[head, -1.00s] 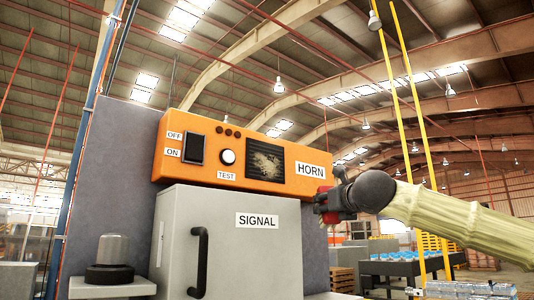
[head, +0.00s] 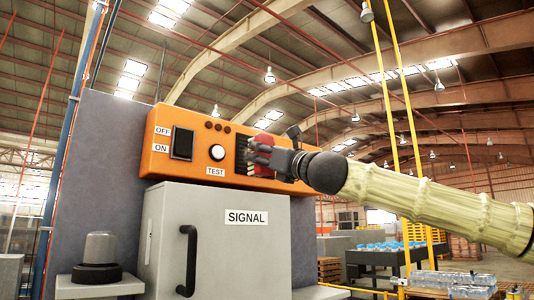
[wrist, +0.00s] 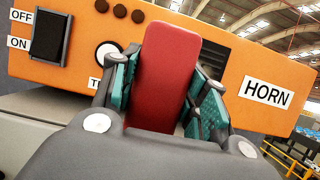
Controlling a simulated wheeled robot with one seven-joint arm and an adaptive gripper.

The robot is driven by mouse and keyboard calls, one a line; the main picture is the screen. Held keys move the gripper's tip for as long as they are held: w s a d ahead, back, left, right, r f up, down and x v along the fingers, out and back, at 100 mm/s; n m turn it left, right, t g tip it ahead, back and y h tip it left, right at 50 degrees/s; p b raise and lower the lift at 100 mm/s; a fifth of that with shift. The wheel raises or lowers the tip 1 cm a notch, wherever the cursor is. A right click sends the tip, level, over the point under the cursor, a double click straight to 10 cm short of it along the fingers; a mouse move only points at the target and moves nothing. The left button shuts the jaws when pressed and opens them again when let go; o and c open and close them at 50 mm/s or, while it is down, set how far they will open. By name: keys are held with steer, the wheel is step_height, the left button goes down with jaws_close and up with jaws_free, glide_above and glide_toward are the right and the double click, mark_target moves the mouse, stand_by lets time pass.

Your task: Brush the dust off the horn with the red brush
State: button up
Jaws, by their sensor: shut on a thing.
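The horn (head: 242,153) is a dark square grille in the orange panel, right of the TEST button. My gripper (head: 270,156) is in front of it and hides most of it in the head view. My gripper is shut on the red brush (head: 263,141). In the wrist view the brush's red block (wrist: 166,75) stands between the teal finger pads of my gripper (wrist: 162,95). A dark strip of the horn (wrist: 213,55) shows just right of the brush there. The bristles and the dust are mostly hidden. I cannot tell whether the brush touches the grille.
The orange panel also carries a black OFF/ON switch (head: 182,144) and a white TEST button (head: 217,152). Below is a grey SIGNAL cabinet (head: 232,245) with a black handle (head: 188,262). A grey beacon (head: 100,250) stands at left. Yellow posts (head: 405,130) rise at right.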

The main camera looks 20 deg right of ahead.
steer(key=shift+w+a, duration=0.25)
steer(key=shift+w, duration=0.4)
steer(key=shift+w+a, duration=0.25)
steer(key=shift+w, duration=0.4)
steer(key=shift+w+a, duration=0.25)
steer(key=shift+w, duration=0.4)
steer(key=shift+w+a, duration=0.3)
steer(key=shift+w, duration=0.6)
steer(key=shift+d, duration=0.1)
steer(key=shift+w+d, duration=0.25)
steer(key=shift+d, duration=0.6)
steer(key=shift+w+d, duration=0.25)
steer(key=shift+d, duration=0.6)
steer(key=shift+w+d, duration=0.45)
steer(key=shift+d, duration=0.75)
steer(key=shift+w+d, duration=0.5)
steer(key=shift+d, duration=0.65)
steer(key=shift+w+d, duration=0.45)
steer(key=shift+d, duration=0.75)
steer(key=shift+f, duration=0.1)
steer(key=shift+a, duration=0.2)
steer(key=shift+s+a+b, duration=0.2)
steer(key=shift+a+b, duration=0.2)
steer(key=shift+a, duration=0.1)
steer(key=shift+s+a+b, duration=0.2)
steer(key=shift+a+b, duration=0.15)
steer(key=shift+a, duration=0.25)
steer(key=shift+s+a+b, duration=0.2)
steer(key=shift+a+b, duration=0.15)
steer(key=shift+a, duration=0.25)
